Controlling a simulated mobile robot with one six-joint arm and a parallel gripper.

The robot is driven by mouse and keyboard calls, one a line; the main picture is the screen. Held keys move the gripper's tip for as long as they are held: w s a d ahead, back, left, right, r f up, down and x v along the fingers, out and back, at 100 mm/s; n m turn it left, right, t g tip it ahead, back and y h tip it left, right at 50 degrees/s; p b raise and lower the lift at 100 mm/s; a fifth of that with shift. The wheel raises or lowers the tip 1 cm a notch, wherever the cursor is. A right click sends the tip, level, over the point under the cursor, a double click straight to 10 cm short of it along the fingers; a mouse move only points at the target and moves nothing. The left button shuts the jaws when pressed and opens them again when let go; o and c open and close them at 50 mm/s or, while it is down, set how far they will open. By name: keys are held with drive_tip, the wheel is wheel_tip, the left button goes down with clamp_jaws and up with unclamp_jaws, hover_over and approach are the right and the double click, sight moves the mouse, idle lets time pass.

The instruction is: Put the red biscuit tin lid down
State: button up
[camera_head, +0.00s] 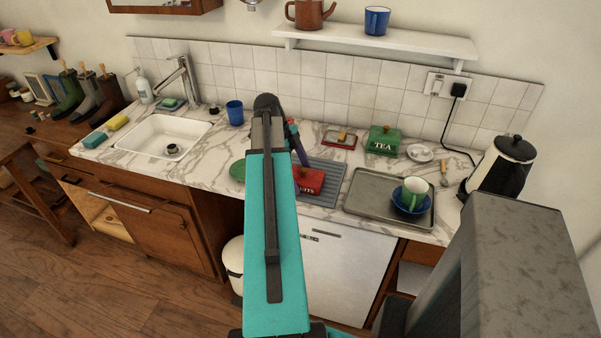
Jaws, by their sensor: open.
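The red biscuit tin lid (310,182), with pale lettering partly visible, appears to lie on the grey ribbed mat (325,171) on the marble counter. My arm covers its left part. My gripper (302,164) is at the upper left edge of the lid in the picture, small and partly hidden behind my arm. It is open; whether its fingers touch the lid cannot be told.
A red-rimmed box (333,142) with a tan item and a green TEA tin (382,141) stand behind. A green plate (238,170) and blue cup (235,112) are left.

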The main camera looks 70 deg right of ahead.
drive_tip(key=shift+r, duration=0.15)
drive_tip(key=b+v, duration=0.2)
drive_tip(key=v, duration=1)
drive_tip(key=shift+r, duration=0.1)
idle(0.9)
